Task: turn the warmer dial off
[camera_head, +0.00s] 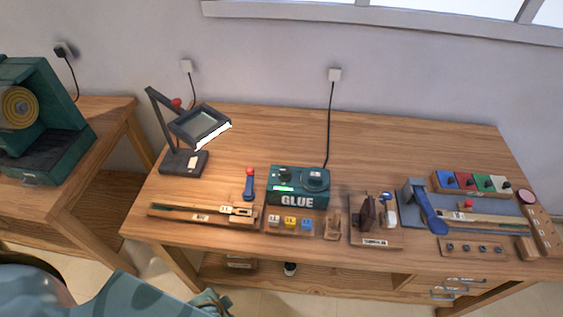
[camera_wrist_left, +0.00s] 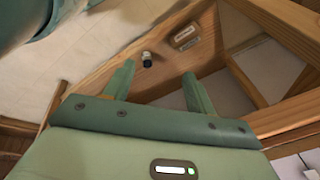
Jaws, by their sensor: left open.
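The glue warmer (camera_head: 298,187) is a dark green box marked GLUE near the front middle of the workbench. My left gripper (camera_wrist_left: 157,78) is open and empty in the left wrist view. In the head view my left gripper (camera_head: 213,303) is low at the bottom edge, below the bench front and well away from the warmer. My right gripper is not in view.
A black cord runs behind. A small bottle (camera_wrist_left: 147,59) stands on the lower shelf.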

